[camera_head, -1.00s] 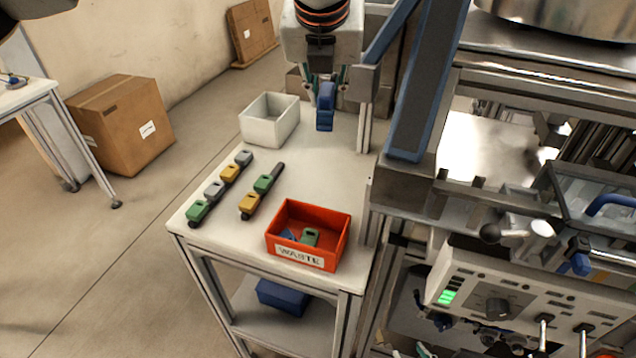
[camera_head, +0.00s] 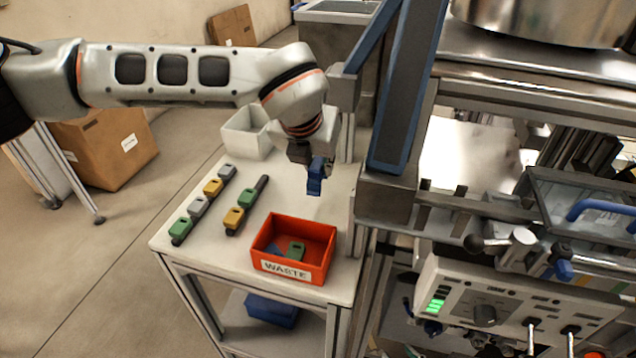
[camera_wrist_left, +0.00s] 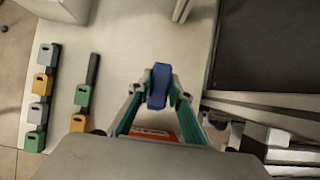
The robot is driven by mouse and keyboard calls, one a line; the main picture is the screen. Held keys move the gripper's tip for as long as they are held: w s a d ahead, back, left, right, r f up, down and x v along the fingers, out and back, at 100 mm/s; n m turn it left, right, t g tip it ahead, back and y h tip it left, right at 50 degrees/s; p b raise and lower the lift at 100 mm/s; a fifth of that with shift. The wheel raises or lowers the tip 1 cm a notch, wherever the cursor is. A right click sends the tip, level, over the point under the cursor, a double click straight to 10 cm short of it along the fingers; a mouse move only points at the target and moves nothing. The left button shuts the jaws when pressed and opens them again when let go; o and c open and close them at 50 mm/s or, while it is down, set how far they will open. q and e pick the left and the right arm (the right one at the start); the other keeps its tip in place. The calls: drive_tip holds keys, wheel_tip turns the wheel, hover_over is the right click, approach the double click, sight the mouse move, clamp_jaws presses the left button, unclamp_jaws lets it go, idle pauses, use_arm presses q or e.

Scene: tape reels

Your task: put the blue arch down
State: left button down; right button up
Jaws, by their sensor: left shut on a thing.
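The blue arch (camera_head: 315,176) is held by my left gripper (camera_head: 318,168), above the white table behind the red waste bin. In the left wrist view the blue arch (camera_wrist_left: 159,86) sits between the two fingertips (camera_wrist_left: 158,92), which are shut on it. The palm side of the arch is partly hidden by the gripper in the head view. My right gripper is not in view.
The red waste bin (camera_head: 293,272) holds a green piece (camera_head: 296,250) and a blue piece. Two dark rails on the table (camera_head: 290,200) carry green, grey and yellow pieces (camera_head: 213,187). A white bin (camera_head: 240,143) stands at the back left. A machine frame (camera_head: 385,190) borders the right side.

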use_arm(q)
drive_tip(key=shift+f, duration=2.7)
drive_tip(key=shift+f, duration=0.15)
drive_tip(key=c, duration=1.9)
unclamp_jaws()
drive_tip(key=shift+o, duration=0.3)
drive_tip(key=shift+r, duration=0.45)
drive_tip(key=v, duration=1.1)
drive_tip(key=shift+s+a+r, duration=0.1)
drive_tip(key=shift+s+r, duration=0.05)
drive_tip(key=shift+s, duration=0.05)
